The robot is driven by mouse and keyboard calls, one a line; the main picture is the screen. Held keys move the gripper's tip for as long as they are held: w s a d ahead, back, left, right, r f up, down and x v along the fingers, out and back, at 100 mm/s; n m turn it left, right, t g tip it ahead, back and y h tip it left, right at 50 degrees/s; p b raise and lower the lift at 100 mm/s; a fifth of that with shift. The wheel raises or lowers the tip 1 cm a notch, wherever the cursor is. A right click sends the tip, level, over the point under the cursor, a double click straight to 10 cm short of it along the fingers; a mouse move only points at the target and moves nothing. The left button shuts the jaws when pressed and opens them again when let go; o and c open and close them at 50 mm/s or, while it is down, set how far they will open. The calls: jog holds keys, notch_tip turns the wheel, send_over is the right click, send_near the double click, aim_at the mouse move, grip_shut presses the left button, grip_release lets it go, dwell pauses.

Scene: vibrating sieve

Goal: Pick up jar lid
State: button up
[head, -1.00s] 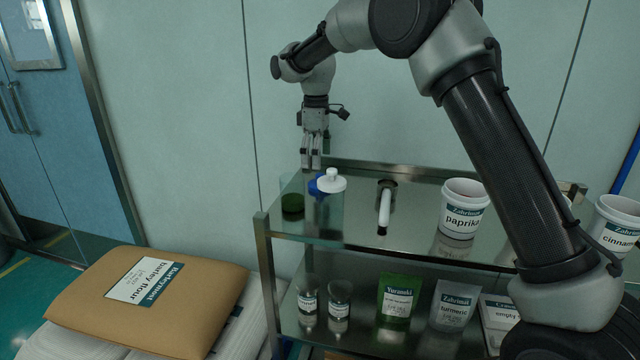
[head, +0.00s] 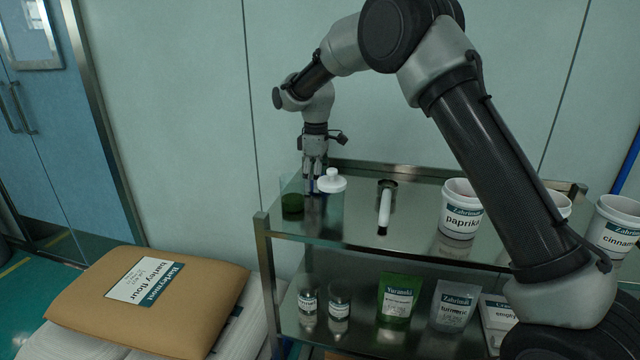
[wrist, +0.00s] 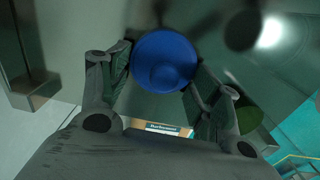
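A round blue lid (wrist: 165,62) lies between my two fingers in the wrist view. In the head view, only a sliver of blue shows between and behind the fingertips. My gripper (head: 314,185) points straight down at the left end of the top shelf. In the wrist view, my gripper (wrist: 160,65) is open, with one finger close to each side of the blue lid. I cannot tell whether the fingers touch it. A white knobbed lid (head: 331,182) stands just right of my fingers in the head view.
A green-filled jar (head: 292,203) stands close left of my gripper; its green also shows in the wrist view (wrist: 249,117). The metal shelf (head: 410,233) has a raised back rim.

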aim_at(312, 184)
jog(key=shift+r, duration=0.1)
notch_tip(312, 184, up, 10)
jog(key=a, duration=0.1)
jog(key=s+a+r, duration=0.5)
jog(key=s+a, duration=0.2)
jog(key=s, duration=0.3)
notch_tip(312, 184, down, 6)
jog(key=shift+d, duration=0.25)
jog(key=shift+s+f, duration=0.1)
jog(key=shift+f, duration=0.15)
dwell(1.9)
jog(key=o, duration=0.9)
jog(key=shift+c, duration=0.2)
